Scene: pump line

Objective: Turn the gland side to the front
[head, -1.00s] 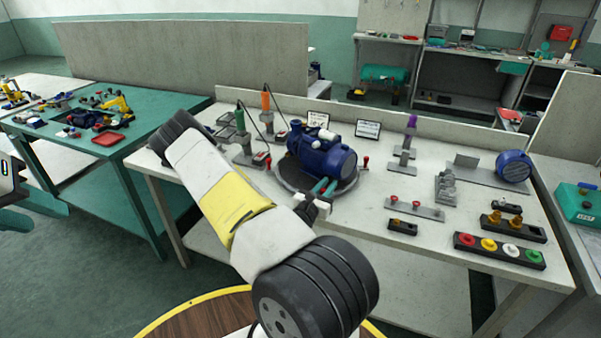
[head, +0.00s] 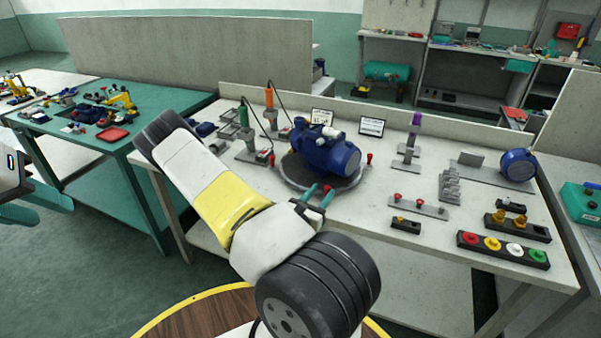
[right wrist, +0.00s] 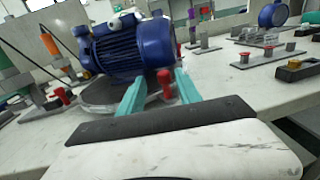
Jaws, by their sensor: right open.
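A blue pump (head: 325,152) stands on a round grey turntable (head: 292,180), its round ribbed end toward the front right in the head view. Red-knobbed pegs stand at the turntable's rim; one is the front peg (right wrist: 165,80). My right gripper (head: 319,195) is open at the front rim. In the right wrist view its teal fingers (right wrist: 158,90) have the front peg between them, with gaps at both sides; I cannot tell how deep the peg sits. My left gripper (head: 38,198) is partly in view at the left edge, away from the bench; its jaw state is unclear. I cannot pick out the gland side.
Green (head: 244,118) and orange (head: 269,98) tools on stands are left of the turntable. A bracket with two red knobs (head: 418,206) and a coloured button strip (head: 503,249) lie to the right. Two small signs stand behind the pump.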

